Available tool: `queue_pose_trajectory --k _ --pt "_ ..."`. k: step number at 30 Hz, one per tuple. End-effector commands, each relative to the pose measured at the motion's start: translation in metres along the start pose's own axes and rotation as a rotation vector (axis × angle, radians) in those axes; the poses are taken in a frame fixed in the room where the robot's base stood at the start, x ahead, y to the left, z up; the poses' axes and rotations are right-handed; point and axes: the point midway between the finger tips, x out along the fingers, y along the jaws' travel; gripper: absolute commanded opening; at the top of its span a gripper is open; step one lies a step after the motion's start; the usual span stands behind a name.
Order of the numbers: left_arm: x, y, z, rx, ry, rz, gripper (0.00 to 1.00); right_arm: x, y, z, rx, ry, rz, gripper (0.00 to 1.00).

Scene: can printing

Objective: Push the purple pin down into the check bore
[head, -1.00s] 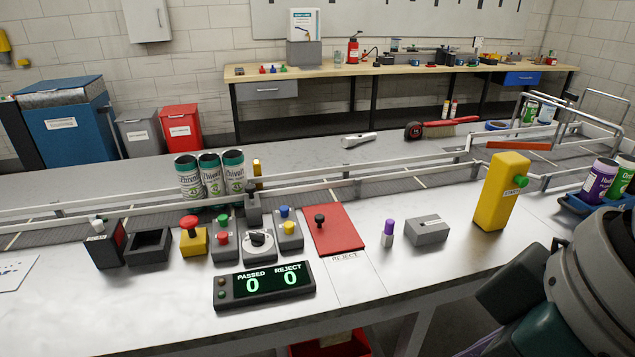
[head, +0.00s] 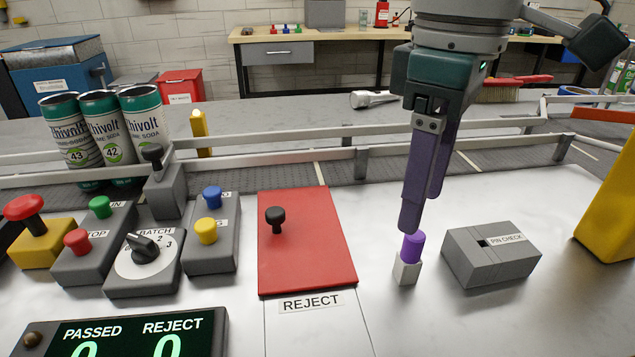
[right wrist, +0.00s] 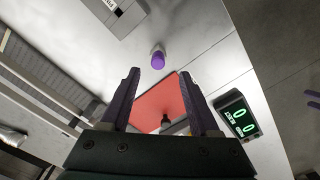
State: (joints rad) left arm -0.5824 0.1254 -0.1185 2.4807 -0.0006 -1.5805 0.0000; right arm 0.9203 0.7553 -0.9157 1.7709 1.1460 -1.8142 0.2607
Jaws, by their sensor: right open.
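The purple pin (head: 413,245) stands upright in a small pale holder (head: 406,272) on the steel table, to the left of the grey pin-check block (head: 490,262). The check bore (head: 483,243) is a dark square hole in that block's top, and it looks empty. My right gripper (head: 410,222) points down just above the pin, its purple fingers partly overlapping each other in the head view. In the right wrist view the fingers are apart, with nothing between them, and the pin (right wrist: 158,60) shows beyond their tips. Small purple shapes at that view's right edge may be my left gripper (right wrist: 313,99).
A red reject plate (head: 310,250) with a black knob lies left of the pin. A yellow post (head: 613,205) stands at the right. Conveyor rails (head: 270,145) run behind. Button boxes and a counter display (head: 130,335) fill the left. The table in front of the pin is clear.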

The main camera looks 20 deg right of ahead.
Motion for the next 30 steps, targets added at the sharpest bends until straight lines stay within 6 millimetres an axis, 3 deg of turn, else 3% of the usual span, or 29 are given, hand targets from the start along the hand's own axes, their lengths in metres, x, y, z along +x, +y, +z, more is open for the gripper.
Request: queue_pose_trajectory --k 9,19,30 --pt "0.007 0.0 0.002 0.001 0.0 0.0 0.5 0.046 0.001 0.003 0.0 -0.002 0.0 0.62" --pt "0.007 0.002 0.002 -0.003 0.002 0.004 0.5 0.053 0.001 0.002 -0.001 0.001 0.002 0.61" --pt "0.007 0.003 0.001 -0.008 0.004 0.009 0.5 0.053 0.001 0.002 -0.002 0.001 0.002 0.2"
